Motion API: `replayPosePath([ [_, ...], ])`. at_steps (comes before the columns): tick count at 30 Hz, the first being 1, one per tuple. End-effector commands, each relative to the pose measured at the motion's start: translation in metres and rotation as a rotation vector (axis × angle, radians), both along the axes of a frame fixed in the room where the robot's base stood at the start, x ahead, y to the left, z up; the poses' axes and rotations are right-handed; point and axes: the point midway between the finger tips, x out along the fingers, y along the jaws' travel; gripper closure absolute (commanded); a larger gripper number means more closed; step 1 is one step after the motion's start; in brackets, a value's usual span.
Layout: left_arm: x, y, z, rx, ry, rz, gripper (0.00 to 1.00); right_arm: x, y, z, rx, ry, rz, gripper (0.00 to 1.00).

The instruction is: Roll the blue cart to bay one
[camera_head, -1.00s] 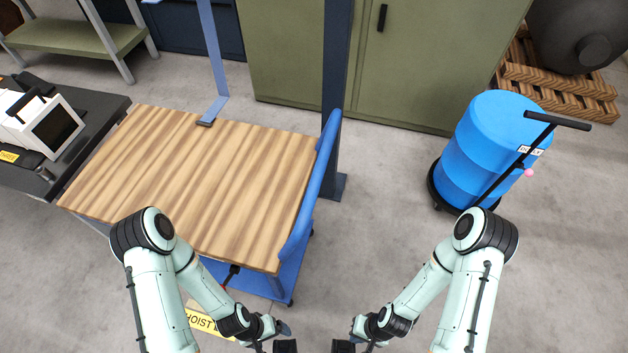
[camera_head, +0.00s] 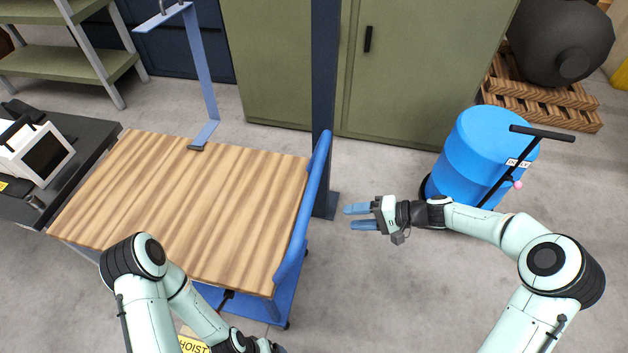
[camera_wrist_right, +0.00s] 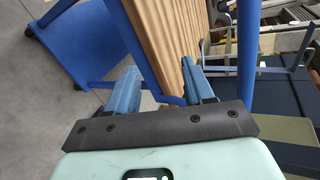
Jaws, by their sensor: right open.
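The blue cart has a wood-grain top (camera_head: 190,200) and a blue push handle (camera_head: 305,215) along its right end. It stands left of centre in the head view. My right gripper (camera_head: 350,217) is open and empty, to the right of the handle, with its fingers pointing left toward it. My left gripper (camera_head: 270,348) is at the bottom edge, mostly cut off. I cannot identify bay one.
A dark blue post (camera_head: 325,110) stands close behind the handle. A green cabinet (camera_head: 415,70) is at the back. A blue drum (camera_head: 475,155) on a dolly stands at right. A black bench (camera_head: 75,145) is at left. A yellow hoist sign (camera_head: 193,345) lies below.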

Motion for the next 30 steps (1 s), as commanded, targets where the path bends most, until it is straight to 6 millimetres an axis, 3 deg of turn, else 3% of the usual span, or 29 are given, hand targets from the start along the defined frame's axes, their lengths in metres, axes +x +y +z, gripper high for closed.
replayPosePath([
  [1, 0.000, 0.000, 0.000, 0.000, 0.000, 0.000, 0.10, 0.013, -0.007, 0.034, 0.055, -0.070, 0.001, 0.48],
  [3, 0.000, 0.000, 0.001, 0.000, 0.000, 0.000, 0.10, 0.022, -0.012, 0.069, 0.120, -0.142, 0.012, 0.48],
  [7, 0.000, 0.000, 0.001, 0.000, -0.001, 0.000, 0.10, 0.027, -0.015, 0.102, 0.181, -0.211, 0.027, 0.48],
  [14, 0.003, 0.000, 0.005, 0.000, -0.003, 0.000, 0.10, 0.033, 0.008, 0.103, 0.192, -0.220, 0.035, 0.48],
  [24, 0.011, 0.000, 0.018, 0.000, -0.012, 0.000, 0.10, 0.051, 0.076, 0.089, 0.192, -0.216, 0.035, 0.48],
  [30, 0.015, 0.000, 0.023, 0.000, -0.017, 0.000, 0.10, 0.058, 0.102, 0.083, 0.191, -0.216, 0.032, 0.48],
])
